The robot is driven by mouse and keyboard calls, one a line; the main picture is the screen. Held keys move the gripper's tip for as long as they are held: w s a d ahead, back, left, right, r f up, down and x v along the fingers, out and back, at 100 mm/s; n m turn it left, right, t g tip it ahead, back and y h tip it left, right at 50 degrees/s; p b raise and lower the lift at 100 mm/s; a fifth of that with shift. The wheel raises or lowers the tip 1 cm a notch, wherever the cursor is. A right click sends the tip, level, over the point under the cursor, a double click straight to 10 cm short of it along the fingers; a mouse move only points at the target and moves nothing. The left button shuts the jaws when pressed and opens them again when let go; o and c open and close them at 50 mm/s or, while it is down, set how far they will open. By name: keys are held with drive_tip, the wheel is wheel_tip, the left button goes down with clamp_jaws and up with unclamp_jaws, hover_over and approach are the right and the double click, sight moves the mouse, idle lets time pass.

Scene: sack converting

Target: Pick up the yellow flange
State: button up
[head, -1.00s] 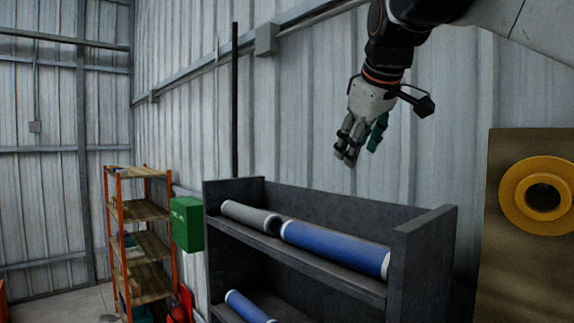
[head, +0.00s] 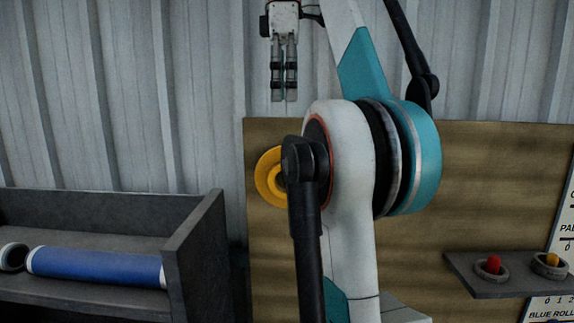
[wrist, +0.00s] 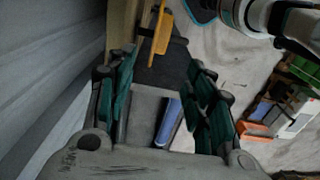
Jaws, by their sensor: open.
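The yellow flange (head: 267,180) is a thick ring on the left part of the brown board (head: 410,240). My own arm hides its right side in the head view. It also shows edge-on near the top of the wrist view (wrist: 161,30), ahead of the fingers. My gripper (head: 284,98) hangs fingers down, above the flange in the head picture and apart from it. In the wrist view my gripper (wrist: 162,75) has its fingers spread, with nothing between them.
A dark grey rack (head: 190,235) with a blue roll (head: 95,266) stands left of the board. A small shelf (head: 495,282) with a red and a yellow item juts from the board at right. The corrugated wall (head: 120,90) is behind.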

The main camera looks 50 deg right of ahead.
drive_tip(key=b, duration=0.2)
hover_over(286, 153)
wheel_tip(286, 153, down, 7)
drive_tip(key=shift+f, duration=3.35)
clamp_jaws()
